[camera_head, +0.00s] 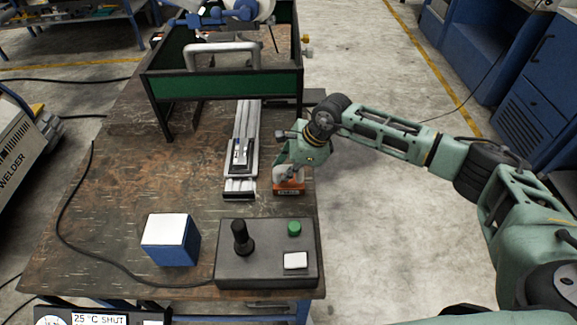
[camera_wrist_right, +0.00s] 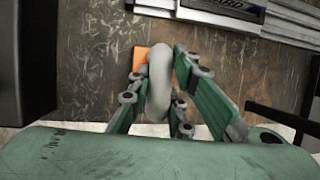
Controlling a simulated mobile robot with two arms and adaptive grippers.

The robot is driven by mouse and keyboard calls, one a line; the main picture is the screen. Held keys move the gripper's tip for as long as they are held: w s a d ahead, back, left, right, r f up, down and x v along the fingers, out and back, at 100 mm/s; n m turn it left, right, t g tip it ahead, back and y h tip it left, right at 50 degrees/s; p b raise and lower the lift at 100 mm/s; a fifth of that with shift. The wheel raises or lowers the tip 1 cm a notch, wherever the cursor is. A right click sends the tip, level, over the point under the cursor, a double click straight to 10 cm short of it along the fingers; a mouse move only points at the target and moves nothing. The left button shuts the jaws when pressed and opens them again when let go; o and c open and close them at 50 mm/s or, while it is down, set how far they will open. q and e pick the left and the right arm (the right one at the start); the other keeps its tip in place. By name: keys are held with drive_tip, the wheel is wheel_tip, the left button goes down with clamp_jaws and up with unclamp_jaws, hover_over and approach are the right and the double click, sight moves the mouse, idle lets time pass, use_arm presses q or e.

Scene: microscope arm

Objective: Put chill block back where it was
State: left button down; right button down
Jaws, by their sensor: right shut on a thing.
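An orange block (camera_head: 288,188) with a pale grey handle and a small label is near the table's right edge in the head view. I cannot read the label, so I cannot tell for sure that it is the chill block. My right gripper (camera_head: 288,172) is shut on its handle from above. In the right wrist view the grey handle (camera_wrist_right: 159,85) is between the green fingers, with a bit of orange (camera_wrist_right: 139,58) showing beside it. I cannot tell whether the block touches the table. My left gripper is not in view.
A metal rail (camera_head: 246,140) runs just left of the block. A control box (camera_head: 265,265) with a black knob and green button is in front. A blue block with a white top (camera_head: 170,240) is at front left. A green frame (camera_head: 225,88) stands behind. The table's left side is mostly clear.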

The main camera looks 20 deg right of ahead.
drive_tip(key=c, duration=2)
unclamp_jaws()
drive_tip(key=o, duration=0.4)
drive_tip(key=shift+s, duration=0.1)
drive_tip(key=shift+r, duration=0.2)
drive_tip(key=shift+b+v, duration=1.55)
drive_tip(key=shift+v, duration=4.4)
